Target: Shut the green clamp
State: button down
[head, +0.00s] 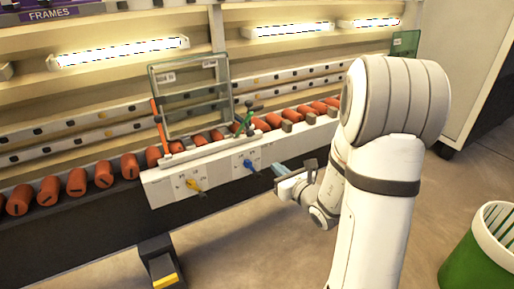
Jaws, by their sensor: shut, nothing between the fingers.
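The green clamp (243,124) is a small slanted lever at the right lower corner of an upright glass pane (190,98), on top of the white washer panel. Its lever tilts up to the right; its exact catch is too small to make out. My gripper (279,171) is shut and empty, in front of the panel, below and to the right of the green clamp and apart from it. Part of my gripper is hard to make out against my wrist.
A red clamp lever (160,126) stands at the pane's left edge. Orange rollers (103,174) line the rail. A green bin (480,255) stands at lower right.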

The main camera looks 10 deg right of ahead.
jog(key=r+b+x, duration=0.2)
jog(key=b+x, duration=0.1)
jog(key=x, duration=0.9)
jog(key=shift+w+a+r, duration=0.15)
jog(key=shift+w+r, duration=0.2)
jog(key=shift+w, duration=0.15)
